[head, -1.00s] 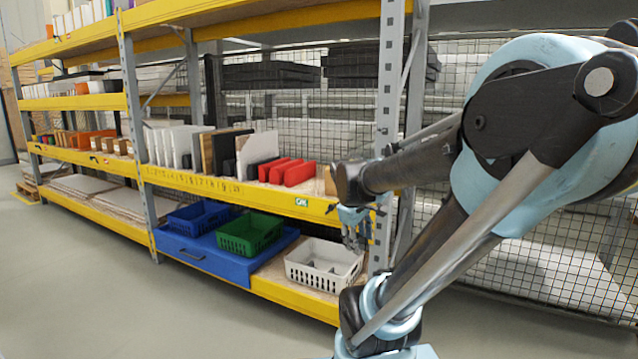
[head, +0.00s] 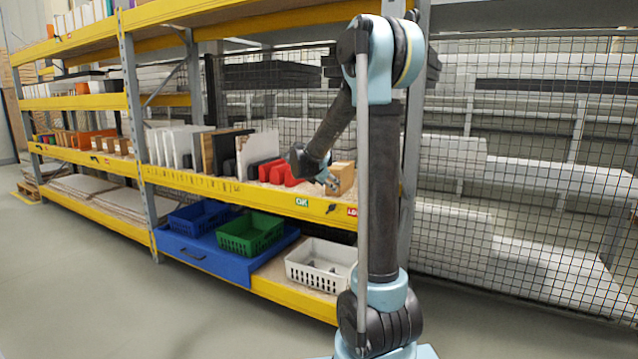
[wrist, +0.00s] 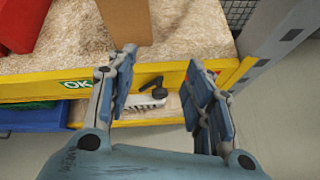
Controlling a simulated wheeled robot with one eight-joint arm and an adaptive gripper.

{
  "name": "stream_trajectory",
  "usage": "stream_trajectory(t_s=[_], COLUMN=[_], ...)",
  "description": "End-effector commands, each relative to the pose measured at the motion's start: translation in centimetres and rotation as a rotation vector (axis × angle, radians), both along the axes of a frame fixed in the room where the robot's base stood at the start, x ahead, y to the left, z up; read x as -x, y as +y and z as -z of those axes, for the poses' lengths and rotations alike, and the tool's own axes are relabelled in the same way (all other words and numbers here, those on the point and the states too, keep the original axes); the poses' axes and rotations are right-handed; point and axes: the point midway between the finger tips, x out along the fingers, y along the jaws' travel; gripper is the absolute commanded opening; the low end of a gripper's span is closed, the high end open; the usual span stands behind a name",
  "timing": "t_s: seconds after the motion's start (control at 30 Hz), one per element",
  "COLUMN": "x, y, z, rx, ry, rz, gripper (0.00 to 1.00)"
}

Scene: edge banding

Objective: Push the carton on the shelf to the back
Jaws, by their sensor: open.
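The brown carton (head: 343,174) stands on the wooden middle shelf near its right end, beside red blocks. In the wrist view the carton (wrist: 126,20) is at the top, left of centre, cut off by the frame. My gripper (head: 330,182) is at the shelf's front edge, just in front of the carton. In the wrist view my gripper (wrist: 161,63) has its fingers spread apart with nothing between them. The fingers reach over the yellow front beam. The left fingertip appears close below the carton; I cannot tell whether it touches.
Red blocks (head: 272,172) and upright boards (head: 215,150) stand left of the carton. A grey rack post (wrist: 275,45) is at the right. The yellow beam (head: 240,190) edges the shelf. Below are a white basket (head: 320,262), a green basket (head: 250,233) and a blue one (head: 199,217).

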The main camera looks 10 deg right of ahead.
Motion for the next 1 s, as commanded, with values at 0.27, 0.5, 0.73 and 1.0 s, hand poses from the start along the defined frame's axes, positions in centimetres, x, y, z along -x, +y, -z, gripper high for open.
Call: stream_trajectory(t_s=[0.27, 0.5, 0.73, 1.0], x=[-5.2, -6.2, -7.5, -9.2], y=[2.4, 2.4, 1.5, 0.2], z=[0.4, 1.0, 2.9, 5.4], rx=[0.209, 0.244, 0.242, 0.240], ry=[0.050, 0.059, 0.059, 0.059], rz=[-0.154, -0.176, -0.174, -0.174], gripper=[0.47, 0.47, 0.47, 0.47])
